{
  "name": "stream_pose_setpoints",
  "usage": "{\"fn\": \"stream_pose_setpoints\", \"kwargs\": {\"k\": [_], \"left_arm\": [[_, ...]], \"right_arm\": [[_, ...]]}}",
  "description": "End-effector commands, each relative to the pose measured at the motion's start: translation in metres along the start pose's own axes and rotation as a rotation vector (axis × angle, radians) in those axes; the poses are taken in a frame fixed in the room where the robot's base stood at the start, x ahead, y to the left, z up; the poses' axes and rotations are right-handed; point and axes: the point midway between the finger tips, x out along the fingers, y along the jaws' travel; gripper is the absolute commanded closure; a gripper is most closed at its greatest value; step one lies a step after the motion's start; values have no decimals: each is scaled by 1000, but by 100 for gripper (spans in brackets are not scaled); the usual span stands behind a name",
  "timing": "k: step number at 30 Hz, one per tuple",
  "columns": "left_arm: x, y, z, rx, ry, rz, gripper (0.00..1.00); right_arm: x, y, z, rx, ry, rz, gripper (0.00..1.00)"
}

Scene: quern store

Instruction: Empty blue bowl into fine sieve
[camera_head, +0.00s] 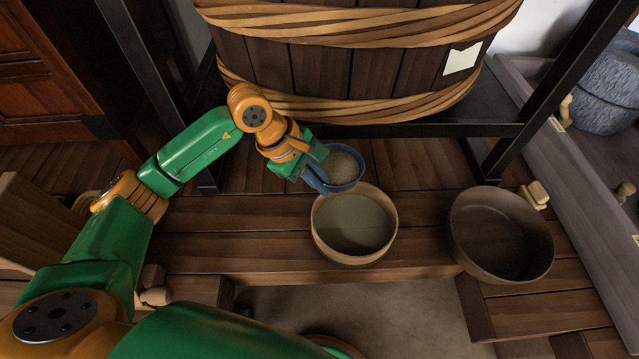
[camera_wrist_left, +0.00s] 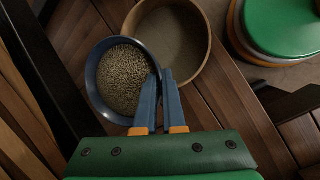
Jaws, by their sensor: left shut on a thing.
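The blue bowl (camera_head: 351,186) holds small pale grains (camera_head: 340,168). My left gripper (camera_head: 318,176) is shut on its near-left rim. In the left wrist view the bowl (camera_wrist_left: 93,80) is full of grain, and the gripper's blue fingers (camera_wrist_left: 158,100) pinch its rim. The bowl is held just behind the round wooden sieve (camera_head: 325,244), above its far rim. The sieve has a pale rim and a grey-green mesh floor, and looks empty. It also shows in the left wrist view (camera_wrist_left: 205,45). My right gripper is not in view.
A dark brown wooden bowl (camera_head: 500,235) stands on the bench to the right, with a small pale wooden piece (camera_head: 535,193) beside it. A large slatted barrel (camera_head: 330,70) sits in a black metal frame (camera_head: 420,130) behind. The bench (camera_head: 240,250) is clear left of the sieve.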

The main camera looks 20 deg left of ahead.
Motion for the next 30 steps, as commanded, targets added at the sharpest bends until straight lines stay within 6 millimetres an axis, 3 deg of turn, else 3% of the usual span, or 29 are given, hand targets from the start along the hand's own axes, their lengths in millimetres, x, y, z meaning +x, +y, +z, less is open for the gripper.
{"fn": "stream_pose_setpoints", "kwargs": {"k": [25, 30], "left_arm": [[56, -18, -22, -1, -1, 1, 100], [47, -15, -17, 40, 98, 16, 100]], "right_arm": [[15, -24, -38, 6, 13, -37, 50], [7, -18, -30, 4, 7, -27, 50]]}}
